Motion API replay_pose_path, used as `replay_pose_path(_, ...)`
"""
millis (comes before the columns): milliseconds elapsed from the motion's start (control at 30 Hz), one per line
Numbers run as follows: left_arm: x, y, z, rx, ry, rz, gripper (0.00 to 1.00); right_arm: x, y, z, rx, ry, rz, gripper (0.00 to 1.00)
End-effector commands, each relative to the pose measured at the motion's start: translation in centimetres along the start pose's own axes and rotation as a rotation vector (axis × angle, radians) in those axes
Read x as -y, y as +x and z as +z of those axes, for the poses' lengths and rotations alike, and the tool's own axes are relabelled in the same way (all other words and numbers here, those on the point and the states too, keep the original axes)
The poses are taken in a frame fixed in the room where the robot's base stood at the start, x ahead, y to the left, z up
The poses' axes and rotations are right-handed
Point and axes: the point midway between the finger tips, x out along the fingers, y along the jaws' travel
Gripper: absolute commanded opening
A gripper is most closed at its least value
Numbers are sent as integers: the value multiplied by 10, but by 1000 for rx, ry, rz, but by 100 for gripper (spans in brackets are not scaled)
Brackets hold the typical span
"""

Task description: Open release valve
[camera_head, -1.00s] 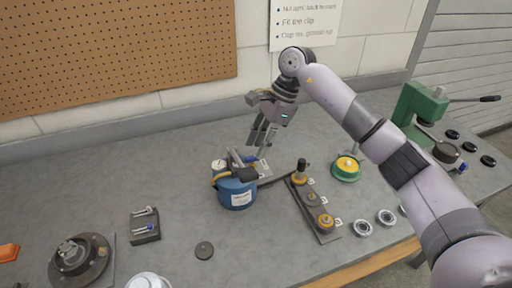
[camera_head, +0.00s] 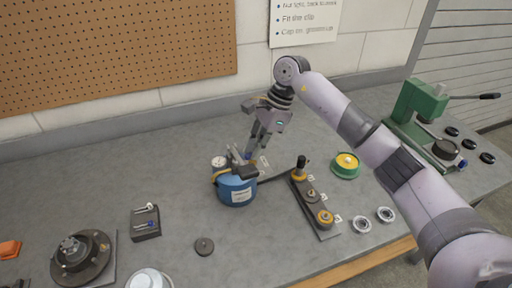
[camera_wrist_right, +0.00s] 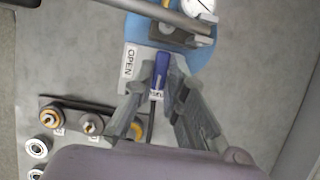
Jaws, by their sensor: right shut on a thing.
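A blue tank (camera_head: 237,190) with a yellow band and a round white gauge (camera_head: 219,163) stands on the bench. My right gripper (camera_head: 251,153) reaches down from behind to the top of the tank. In the right wrist view, its fingers (camera_wrist_right: 163,82) are shut on a small blue valve lever (camera_wrist_right: 160,70). A white label (camera_wrist_right: 129,62) reading "OPEN" lies to the left of the lever, and another label below it is partly covered by the fingers. The tank's top and gauge show at the upper edge of that view. My left gripper is not in view.
A dark strip with yellow-based fittings (camera_head: 315,205) lies right of the tank. A green-and-yellow round part (camera_head: 346,165) and a green press (camera_head: 418,108) stand farther right. A small dark tray (camera_head: 145,222) and a hub (camera_head: 80,256) lie left.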

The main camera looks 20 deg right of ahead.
Motion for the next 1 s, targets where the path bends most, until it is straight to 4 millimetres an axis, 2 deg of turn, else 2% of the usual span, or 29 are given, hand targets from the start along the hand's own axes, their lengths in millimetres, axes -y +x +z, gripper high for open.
replay_pose_path(567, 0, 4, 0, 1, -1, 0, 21, 0, 0, 0, 0, 35, -17, 0)
replay_pose_path(1000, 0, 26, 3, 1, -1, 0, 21, -3, 2, -1, 0, 325, -141, 0)
